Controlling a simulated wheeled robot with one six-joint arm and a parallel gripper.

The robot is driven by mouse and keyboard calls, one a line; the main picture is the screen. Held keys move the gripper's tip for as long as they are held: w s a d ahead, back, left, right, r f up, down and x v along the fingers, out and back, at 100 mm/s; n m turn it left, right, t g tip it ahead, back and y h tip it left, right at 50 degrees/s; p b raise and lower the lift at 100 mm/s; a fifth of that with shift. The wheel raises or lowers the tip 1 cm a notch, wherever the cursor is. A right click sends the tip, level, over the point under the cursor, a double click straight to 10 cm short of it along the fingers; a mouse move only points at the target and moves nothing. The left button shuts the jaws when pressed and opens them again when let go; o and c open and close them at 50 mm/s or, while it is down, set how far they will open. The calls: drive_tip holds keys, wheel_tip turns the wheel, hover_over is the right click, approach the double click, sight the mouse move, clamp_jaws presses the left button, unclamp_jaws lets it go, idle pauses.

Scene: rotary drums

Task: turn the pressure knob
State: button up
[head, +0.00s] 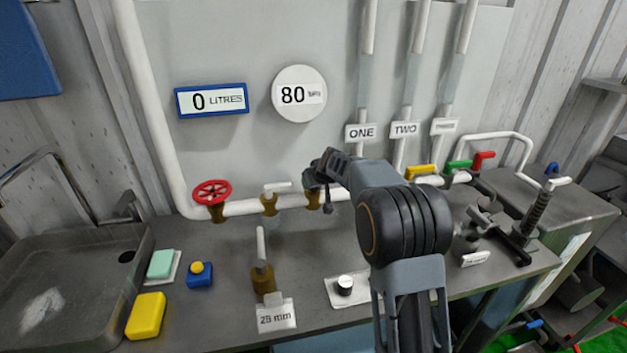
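My gripper (318,180) is at the white pipe along the back wall, in front of a brass fitting (313,200). The gripper hides the top of this fitting, so I cannot tell whether they touch or whether the fingers are open. A small round knob (345,285) with a black side and pale top sits on a white plate on the bench, left of my arm. No label shows which of these is the pressure knob. A round white gauge (299,93) on the wall reads 80, with a small unit that looks like bar.
A red handwheel (212,192) and a white-levered brass valve (270,201) stand on the pipe to the left. A brass post with a lever (262,275) rises from the bench. Yellow, green and red handles (458,166) are at right. A sink (70,275) is at left.

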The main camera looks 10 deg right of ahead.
idle(0.4)
drive_tip(key=o, duration=0.9)
drive_tip(key=b+v, duration=0.2)
drive_tip(key=v, duration=1.2)
drive_tip(key=shift+a+f, duration=0.1)
drive_tip(key=s+f+g, duration=0.1)
drive_tip(key=s+f, duration=0.3)
drive_tip(key=s, duration=0.5)
drive_tip(key=s+a+f+m+g+h, duration=0.1)
drive_tip(key=s+f, duration=0.3)
drive_tip(key=s, duration=0.5)
drive_tip(key=s+a+f+m+g+h, duration=0.1)
drive_tip(key=s+f+g, duration=0.2)
drive_tip(key=s, duration=0.7)
drive_tip(key=shift+a+f, duration=0.25)
drive_tip(key=shift+f, duration=0.55)
